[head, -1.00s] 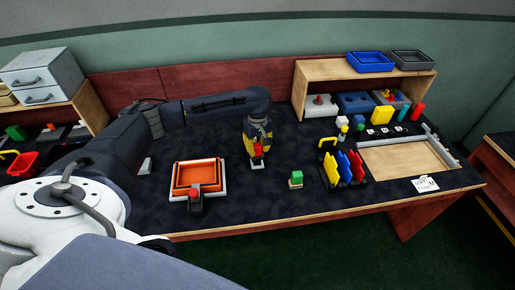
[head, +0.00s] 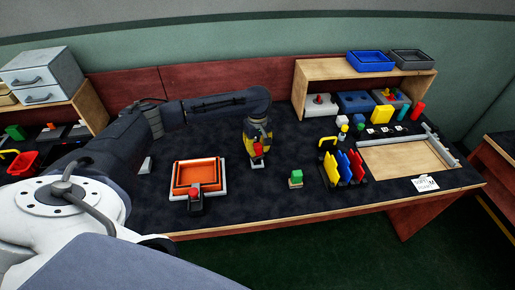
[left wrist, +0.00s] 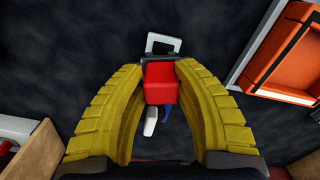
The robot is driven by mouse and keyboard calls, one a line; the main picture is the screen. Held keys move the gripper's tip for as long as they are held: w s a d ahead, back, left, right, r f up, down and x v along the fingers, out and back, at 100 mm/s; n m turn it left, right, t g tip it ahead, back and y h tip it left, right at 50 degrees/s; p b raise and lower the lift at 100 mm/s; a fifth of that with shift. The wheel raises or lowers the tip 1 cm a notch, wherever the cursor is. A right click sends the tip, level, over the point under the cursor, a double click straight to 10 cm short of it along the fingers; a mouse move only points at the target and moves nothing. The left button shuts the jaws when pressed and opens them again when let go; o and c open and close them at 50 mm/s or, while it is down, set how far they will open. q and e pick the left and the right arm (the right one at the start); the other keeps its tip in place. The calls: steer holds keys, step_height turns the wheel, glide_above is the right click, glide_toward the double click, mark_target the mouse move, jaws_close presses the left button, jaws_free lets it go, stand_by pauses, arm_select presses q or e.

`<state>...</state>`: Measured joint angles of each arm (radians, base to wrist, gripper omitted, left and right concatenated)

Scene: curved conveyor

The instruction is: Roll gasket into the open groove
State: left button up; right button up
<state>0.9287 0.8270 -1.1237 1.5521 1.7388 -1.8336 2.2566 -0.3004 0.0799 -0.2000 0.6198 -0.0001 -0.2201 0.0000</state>
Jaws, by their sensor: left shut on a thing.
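My left gripper (head: 257,153) reaches down over the dark tabletop near its middle. Its yellow fingers are closed on the sides of a red block-like piece (left wrist: 159,84) in the left wrist view. I cannot make out a separate gasket or the groove. My right gripper is out of view.
A black piece with a red top (head: 195,196) stands at the orange frame's front edge. A green block (head: 296,175) and a rack of coloured plates (head: 346,164) are to the right. A wooden shelf (head: 300,88) stands behind.

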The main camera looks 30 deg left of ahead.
arm_select(q)
steer(key=shift+f, duration=0.35)
stand_by(0.7)
steer(key=shift+r, duration=3.5)
